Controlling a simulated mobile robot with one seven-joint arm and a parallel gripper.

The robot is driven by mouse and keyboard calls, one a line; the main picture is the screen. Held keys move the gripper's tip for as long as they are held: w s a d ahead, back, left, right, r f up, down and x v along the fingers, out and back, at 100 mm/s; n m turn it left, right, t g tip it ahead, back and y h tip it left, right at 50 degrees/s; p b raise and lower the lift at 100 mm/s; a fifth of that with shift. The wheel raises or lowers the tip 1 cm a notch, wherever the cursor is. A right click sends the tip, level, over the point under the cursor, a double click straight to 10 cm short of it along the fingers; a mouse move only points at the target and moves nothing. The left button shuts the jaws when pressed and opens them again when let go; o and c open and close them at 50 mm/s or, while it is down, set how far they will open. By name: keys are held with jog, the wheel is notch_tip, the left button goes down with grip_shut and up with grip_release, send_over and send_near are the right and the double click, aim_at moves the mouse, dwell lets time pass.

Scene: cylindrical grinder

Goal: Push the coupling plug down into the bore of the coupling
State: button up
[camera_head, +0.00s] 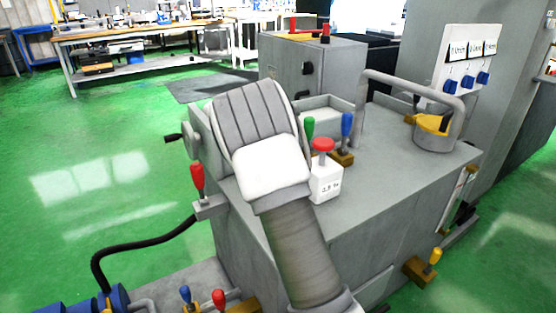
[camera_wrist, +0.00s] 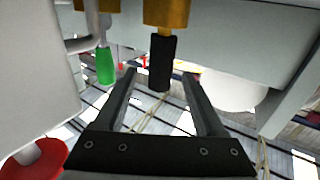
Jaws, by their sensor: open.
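My gripper (camera_wrist: 158,82) shows in the wrist view with two dark fingers apart and nothing held between them. A black cylindrical piece under a brass-coloured body (camera_wrist: 165,12) appears between the fingertips, beyond them. I cannot tell whether this is the coupling plug, and no coupling bore is clearly visible. A green handle (camera_wrist: 105,65) is left of the left finger. It also shows in the head view (camera_head: 310,128), standing on the grey machine top. The gripper's fingers do not show in the head view.
A red button (camera_head: 323,145) tops a white box (camera_head: 326,184); the button also shows in the wrist view (camera_wrist: 35,160). The machine's front top is mostly clear.

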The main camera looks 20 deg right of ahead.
jog(key=p+v, duration=0.1)
jog(key=v, duration=0.5)
dwell(0.4)
